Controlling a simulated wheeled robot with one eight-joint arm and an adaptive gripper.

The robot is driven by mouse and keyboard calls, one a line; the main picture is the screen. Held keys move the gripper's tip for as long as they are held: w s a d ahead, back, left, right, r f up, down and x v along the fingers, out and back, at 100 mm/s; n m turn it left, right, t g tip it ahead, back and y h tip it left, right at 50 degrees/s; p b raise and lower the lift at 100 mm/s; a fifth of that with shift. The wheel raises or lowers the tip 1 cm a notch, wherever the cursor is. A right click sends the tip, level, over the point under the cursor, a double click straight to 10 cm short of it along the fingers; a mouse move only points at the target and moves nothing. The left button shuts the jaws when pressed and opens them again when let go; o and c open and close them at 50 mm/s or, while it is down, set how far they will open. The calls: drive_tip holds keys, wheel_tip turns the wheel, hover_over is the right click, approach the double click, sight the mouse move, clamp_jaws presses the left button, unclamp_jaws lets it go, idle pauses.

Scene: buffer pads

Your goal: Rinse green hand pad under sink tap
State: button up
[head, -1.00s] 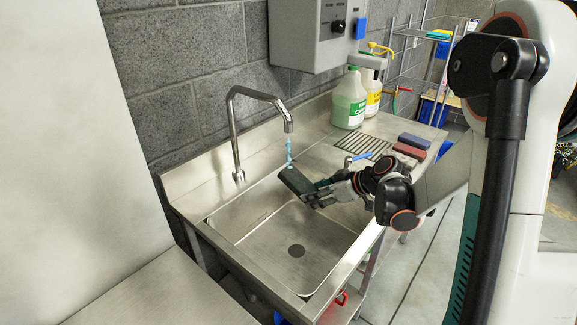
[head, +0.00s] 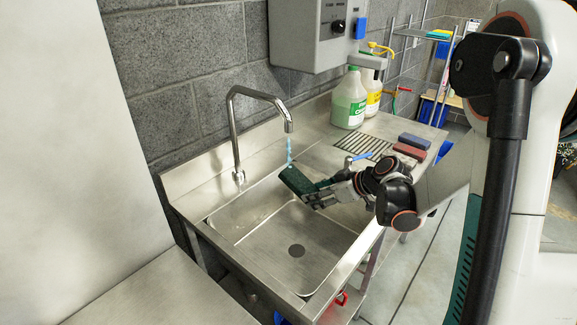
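The green hand pad (head: 296,182) is dark green and tilted, held over the far right part of the sink basin (head: 270,240). My gripper (head: 318,192) is shut on the pad's right side; the fingertips are small and partly hidden by the pad. The sink tap (head: 262,96) arches from the back left of the sink. A thin blue stream of water (head: 289,150) falls from its spout and meets the upper left end of the pad.
Two bottles (head: 350,98) (head: 374,92) stand on the counter behind a slotted drain area (head: 362,146). A blue pad (head: 414,141) and a red pad (head: 408,151) lie at the counter's right. A grey control box (head: 312,35) hangs above. The basin floor is clear.

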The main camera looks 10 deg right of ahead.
drive_tip(key=s+d, duration=0.7)
drive_tip(key=s, duration=0.1)
drive_tip(key=shift+s+b, duration=0.35)
drive_tip(key=shift+b, duration=0.1)
drive_tip(key=w+a+r+m+t+h, duration=0.1)
drive_tip(key=a+m+h, duration=0.5)
drive_tip(key=a, duration=0.6)
drive_tip(key=shift+w+a+r+m+t+h, duration=0.3)
drive_tip(key=shift+r+m+t, duration=0.4)
drive_tip(key=shift+m, duration=0.3)
drive_tip(key=shift+f, duration=0.15)
